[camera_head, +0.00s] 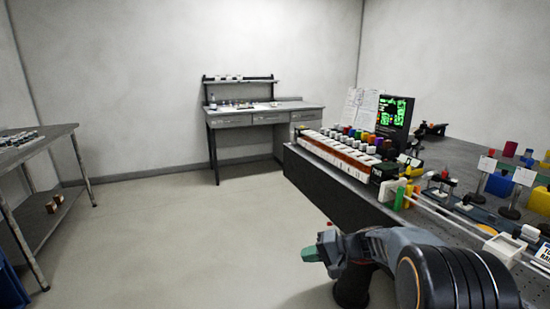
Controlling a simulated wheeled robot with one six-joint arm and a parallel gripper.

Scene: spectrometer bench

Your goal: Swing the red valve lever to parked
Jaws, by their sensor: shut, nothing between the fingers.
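I cannot pick out the red valve lever with certainty. A small red part (445,173) shows on a small fixture on the right-hand bench (305,165), too small to tell its shape or angle. A red piece (510,149) also shows farther back on that bench. No parked mark can be read. My arm (375,250) reaches in from the lower right, in front of the bench, and hides part of its near side.
The right-hand bench carries a row of colour-capped bottles (350,140), a dark screen with green graphics (394,111), stands and coloured blocks. A metal table (60,132) stands at left, a desk with drawers (250,119) at the back. The floor between is clear.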

